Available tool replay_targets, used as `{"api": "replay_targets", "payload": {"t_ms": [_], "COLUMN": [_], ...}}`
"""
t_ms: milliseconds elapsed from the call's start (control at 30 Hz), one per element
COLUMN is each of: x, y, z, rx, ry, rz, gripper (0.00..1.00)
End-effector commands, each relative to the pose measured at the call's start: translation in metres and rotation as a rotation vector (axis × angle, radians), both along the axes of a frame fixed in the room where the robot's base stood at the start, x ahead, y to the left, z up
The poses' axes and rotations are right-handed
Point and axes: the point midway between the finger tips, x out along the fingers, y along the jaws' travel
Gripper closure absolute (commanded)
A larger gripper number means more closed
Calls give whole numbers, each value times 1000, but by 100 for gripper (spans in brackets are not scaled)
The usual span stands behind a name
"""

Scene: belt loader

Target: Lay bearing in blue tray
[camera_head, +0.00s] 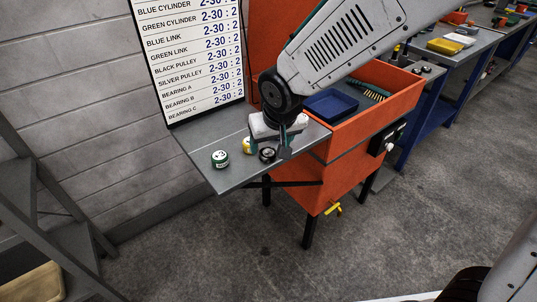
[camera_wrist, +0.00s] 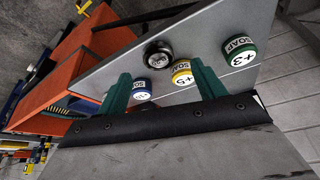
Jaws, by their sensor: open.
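The bearing (camera_head: 267,155) is a small black ring with a lighter centre, lying on the grey shelf. It also shows in the wrist view (camera_wrist: 158,54), just beyond the fingertips and between their lines. My gripper (camera_head: 268,144) is open and empty over the shelf, close to the bearing.
A green-banded tin (camera_head: 220,158) and a yellow-banded tin (camera_head: 246,145) stand on the shelf (camera_head: 238,180). The orange loader wall (camera_head: 375,115) and a sign board (camera_head: 195,55) stand nearby.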

Motion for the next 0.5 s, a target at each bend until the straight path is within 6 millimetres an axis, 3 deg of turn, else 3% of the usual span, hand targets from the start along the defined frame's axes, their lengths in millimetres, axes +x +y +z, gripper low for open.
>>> {"api": "replay_targets", "payload": {"t_ms": [300,500], "x": [19,21], "y": [2,4], "z": [-40,-44], "rx": [-2,-1], "ry": [1,-1], "rz": [-1,0], "gripper": [31,31]}}
